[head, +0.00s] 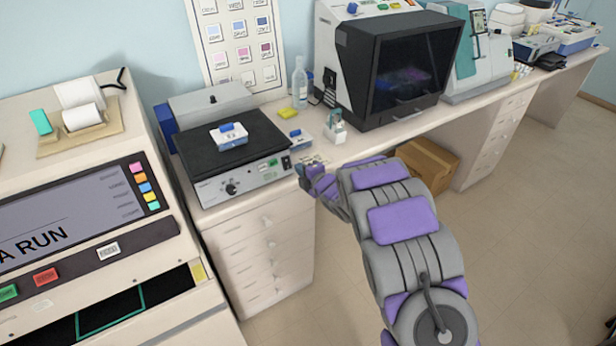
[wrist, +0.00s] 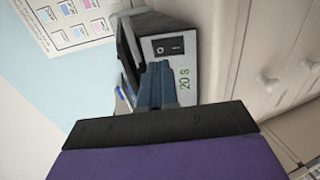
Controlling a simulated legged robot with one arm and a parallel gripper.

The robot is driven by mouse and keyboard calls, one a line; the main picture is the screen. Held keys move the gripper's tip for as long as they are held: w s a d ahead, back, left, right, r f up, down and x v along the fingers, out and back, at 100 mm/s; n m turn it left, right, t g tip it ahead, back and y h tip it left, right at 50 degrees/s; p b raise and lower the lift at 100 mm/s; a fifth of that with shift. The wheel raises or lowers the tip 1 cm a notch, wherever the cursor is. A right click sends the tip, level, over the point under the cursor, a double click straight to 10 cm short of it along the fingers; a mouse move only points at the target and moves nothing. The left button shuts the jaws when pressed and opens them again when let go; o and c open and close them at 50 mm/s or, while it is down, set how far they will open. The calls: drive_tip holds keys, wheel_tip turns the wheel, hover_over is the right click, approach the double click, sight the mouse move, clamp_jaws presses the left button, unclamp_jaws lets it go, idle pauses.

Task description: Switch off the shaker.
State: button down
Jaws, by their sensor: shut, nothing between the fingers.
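The shaker (head: 252,179) stands on the bench in the head view, with a black platform, a grey front panel and a dark knob (head: 231,188). A black rocker switch (head: 286,162) is at the right end of its panel. My gripper (head: 301,171) is just in front of that end of the panel. Its fingers (wrist: 157,66) are shut and empty, with tips just below the switch in the wrist picture. I cannot tell whether they touch the panel.
A blue-and-white box (head: 229,137) sits on the shaker's platform. A small white holder (head: 335,128), a bottle (head: 300,82) and a dark-windowed machine (head: 400,70) stand to the right. A large instrument (head: 95,260) stands at left. Drawers (head: 262,255) are below the shaker.

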sight(288, 159)
drive_tip(key=b+x, duration=0.1)
drive_tip(key=x, duration=0.5)
drive_tip(key=shift+a+f, duration=0.1)
drive_tip(key=shift+f, duration=0.05)
drive_tip(key=shift+w, duration=0.1)
drive_tip(key=r+p, duration=0.1)
drive_tip(key=p, duration=0.1)
drive_tip(key=shift+w+a+r+g+p, duration=0.1)
drive_tip(key=shift+w+g+p, duration=0.1)
drive_tip(key=shift+g+p, duration=0.1)
drive_tip(key=shift+f, duration=0.3)
drive_tip(key=shift+r, duration=0.15)
drive_tip(key=shift+w+r, duration=0.1)
drive_tip(key=shift+r, duration=0.4)
drive_tip(key=shift+w+a, duration=0.1)
drive_tip(key=shift+a, duration=0.05)
